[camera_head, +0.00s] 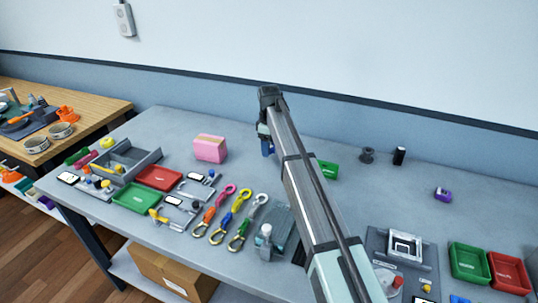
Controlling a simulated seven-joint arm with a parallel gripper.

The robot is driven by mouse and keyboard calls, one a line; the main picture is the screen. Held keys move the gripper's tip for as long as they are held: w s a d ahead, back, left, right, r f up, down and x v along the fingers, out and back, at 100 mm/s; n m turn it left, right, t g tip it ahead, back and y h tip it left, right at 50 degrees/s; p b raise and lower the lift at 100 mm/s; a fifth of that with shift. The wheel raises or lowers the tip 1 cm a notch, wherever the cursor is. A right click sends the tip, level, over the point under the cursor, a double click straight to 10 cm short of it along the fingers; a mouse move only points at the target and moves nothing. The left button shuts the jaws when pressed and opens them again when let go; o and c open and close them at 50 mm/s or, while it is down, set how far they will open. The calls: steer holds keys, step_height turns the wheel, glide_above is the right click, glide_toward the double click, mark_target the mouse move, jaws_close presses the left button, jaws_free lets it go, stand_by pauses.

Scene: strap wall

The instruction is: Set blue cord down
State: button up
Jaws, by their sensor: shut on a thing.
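My arm reaches up from the lower right to the middle of the grey table. My gripper (264,136) hangs down at its far end, small and partly hidden by the arm. It is shut on a small blue thing that appears to be the blue cord (267,149), just below it. The arm hides part of the cord, and I cannot tell whether it touches the table. Three hooked straps lie in front: orange and pink (214,208), yellow and blue (235,212), grey and green (249,222).
A pink box (210,148) stands left of my gripper. Red (158,178) and green (135,198) trays lie further left. A green tray (328,170) sits just right of the arm. A grey spool (367,155) and a black item (399,156) stand behind. The table's back right is mostly clear.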

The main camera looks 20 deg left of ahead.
steer(key=shift+f, duration=1.95)
steer(key=shift+f, duration=0.1)
steer(key=o, duration=1.1)
steer(key=shift+c, duration=0.2)
step_height(320, 180, up, 12)
steer(key=shift+r, duration=0.1)
